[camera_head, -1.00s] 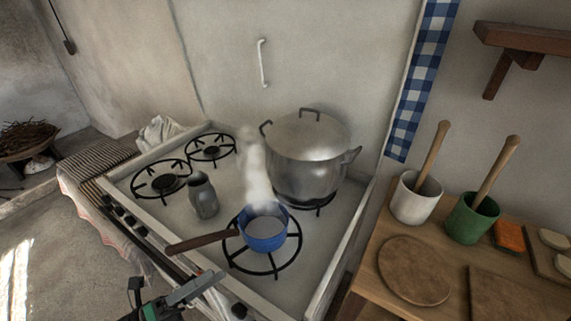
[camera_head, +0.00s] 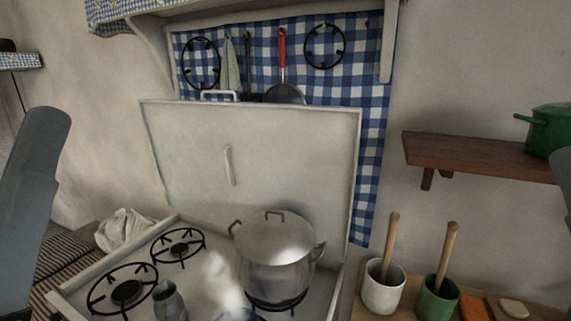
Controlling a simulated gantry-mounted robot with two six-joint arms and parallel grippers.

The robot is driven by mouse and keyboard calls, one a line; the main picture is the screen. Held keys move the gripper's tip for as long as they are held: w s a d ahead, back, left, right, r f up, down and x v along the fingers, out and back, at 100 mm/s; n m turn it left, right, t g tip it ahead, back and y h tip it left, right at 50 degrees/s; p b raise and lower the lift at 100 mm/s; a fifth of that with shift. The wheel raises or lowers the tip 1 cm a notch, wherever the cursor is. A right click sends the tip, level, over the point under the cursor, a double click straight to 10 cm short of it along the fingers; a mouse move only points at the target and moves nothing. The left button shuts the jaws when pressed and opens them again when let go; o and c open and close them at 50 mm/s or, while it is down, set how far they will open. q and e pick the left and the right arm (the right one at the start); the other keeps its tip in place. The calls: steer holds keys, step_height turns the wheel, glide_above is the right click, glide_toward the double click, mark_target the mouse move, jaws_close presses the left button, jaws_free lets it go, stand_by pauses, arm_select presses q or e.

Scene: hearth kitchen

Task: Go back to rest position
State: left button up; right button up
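Neither of my grippers is in the head view. A grey-blue link of my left arm (camera_head: 32,205) stands at the left edge, and a sliver of my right arm (camera_head: 563,180) shows at the right edge. On the stove (camera_head: 210,280) a large lidded steel pot (camera_head: 277,258) stands on the back right burner. A grey metal jug (camera_head: 170,300) stands near the bottom edge. Only a small bit of the blue saucepan (camera_head: 240,315) shows at the bottom edge, under white steam.
The raised stove lid (camera_head: 255,155) stands behind the pot. A wooden shelf (camera_head: 480,150) with a green pot (camera_head: 550,130) is at right. Below it are a white mortar (camera_head: 383,292) and a green mortar (camera_head: 436,302) with pestles. A white cloth (camera_head: 124,230) lies left of the stove.

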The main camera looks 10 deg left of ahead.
arm_select(q)
step_height(320, 180, up, 36)
steer(key=w+g+p, duration=0.1)
steer(key=w+p, duration=0.1)
steer(key=p, duration=3.6)
steer(key=shift+w+d+g, duration=0.2)
steer(key=shift+w+g, duration=0.1)
